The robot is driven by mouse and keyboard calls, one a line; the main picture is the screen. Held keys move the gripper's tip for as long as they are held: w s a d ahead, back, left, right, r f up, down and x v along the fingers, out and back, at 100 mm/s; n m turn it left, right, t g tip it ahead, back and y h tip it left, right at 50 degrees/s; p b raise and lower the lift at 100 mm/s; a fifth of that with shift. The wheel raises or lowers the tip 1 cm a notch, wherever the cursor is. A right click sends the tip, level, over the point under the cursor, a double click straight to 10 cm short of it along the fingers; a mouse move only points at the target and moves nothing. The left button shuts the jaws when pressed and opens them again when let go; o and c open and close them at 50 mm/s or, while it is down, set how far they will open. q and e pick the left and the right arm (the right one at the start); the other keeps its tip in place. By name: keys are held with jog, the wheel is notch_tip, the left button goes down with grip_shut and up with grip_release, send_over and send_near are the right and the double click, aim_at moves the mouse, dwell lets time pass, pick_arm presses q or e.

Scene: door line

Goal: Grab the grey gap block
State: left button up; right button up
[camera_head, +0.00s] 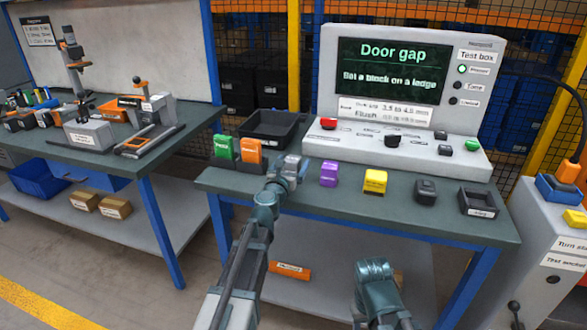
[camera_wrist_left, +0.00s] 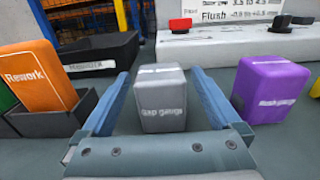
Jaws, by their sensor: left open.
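The grey gap block (camera_wrist_left: 162,100), with white "Gap gauge" lettering, stands upright on the table in the left wrist view. My left gripper (camera_wrist_left: 160,76) is open, with one blue finger on each side of the block. Small gaps show between the block and both fingers, so it does not look gripped. In the head view my left gripper (camera_head: 289,168) is over the bench near its middle and largely hides the block. Part of my right arm shows at the bottom of the head view, but its gripper cannot be made out.
A purple block (camera_head: 329,174) stands close to the right. An orange Rework block (camera_head: 251,150) and a green block (camera_head: 223,147) stand in holders to the left. A black bin (camera_head: 272,128) and the test box (camera_head: 400,145) stand behind. A yellow block (camera_head: 375,182) is farther right.

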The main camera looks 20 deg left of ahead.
pick_arm(q)
grip_shut()
dwell(0.5)
jog(key=shift+r, duration=0.15)
pick_arm(e)
jog(key=shift+r, duration=0.2)
